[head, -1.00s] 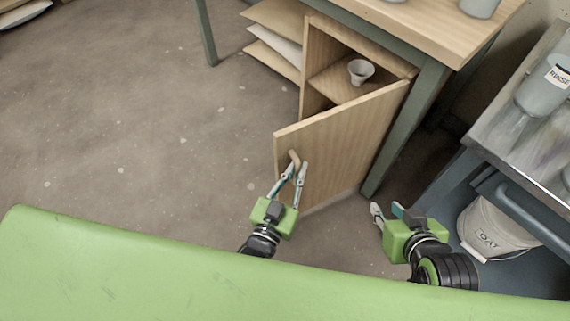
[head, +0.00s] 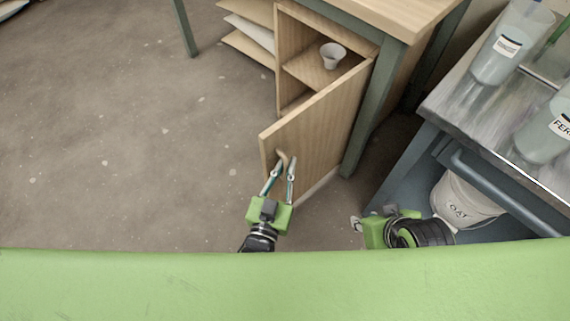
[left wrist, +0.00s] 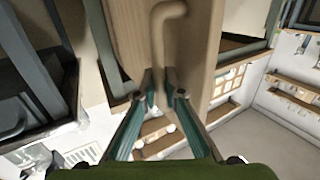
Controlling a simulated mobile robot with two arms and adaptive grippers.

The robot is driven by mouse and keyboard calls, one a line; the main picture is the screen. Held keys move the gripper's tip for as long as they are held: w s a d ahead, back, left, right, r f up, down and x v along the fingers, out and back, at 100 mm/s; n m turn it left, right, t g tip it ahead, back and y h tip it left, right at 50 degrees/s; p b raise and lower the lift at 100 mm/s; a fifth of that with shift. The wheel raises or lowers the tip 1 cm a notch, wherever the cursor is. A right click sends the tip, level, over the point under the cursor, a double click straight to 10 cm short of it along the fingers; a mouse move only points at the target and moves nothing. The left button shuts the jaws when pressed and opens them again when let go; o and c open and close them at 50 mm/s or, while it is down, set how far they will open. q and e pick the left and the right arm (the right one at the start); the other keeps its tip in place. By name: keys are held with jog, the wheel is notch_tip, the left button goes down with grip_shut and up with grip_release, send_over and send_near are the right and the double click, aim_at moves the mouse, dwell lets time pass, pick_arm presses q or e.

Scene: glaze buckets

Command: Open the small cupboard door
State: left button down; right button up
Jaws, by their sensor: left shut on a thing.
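The small cupboard (head: 276,55) stands under the wooden table, and its wooden door (head: 325,115) stands well open, swung out towards me. My left gripper (head: 282,163) is shut on the curved wooden door handle (head: 284,156) near the door's free edge. In the left wrist view the handle (left wrist: 158,40) runs down between the fingertips (left wrist: 161,92), with the door (left wrist: 200,45) behind it. A small white cup (head: 333,56) stands inside the cupboard on a shelf. My right gripper (head: 357,222) is low beside the cart, partly hidden, and its opening cannot be made out.
A grey cart (head: 445,105) on the right carries glaze containers (head: 500,50), with a white bucket (head: 465,200) labelled OAT on its lower shelf. A green table leg (head: 362,115) stands by the door's hinge side. The floor (head: 130,150) left of the door is clear.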

pick_arm(q)
jog(key=c, duration=2.4)
grip_release()
jog(key=v, duration=1.2)
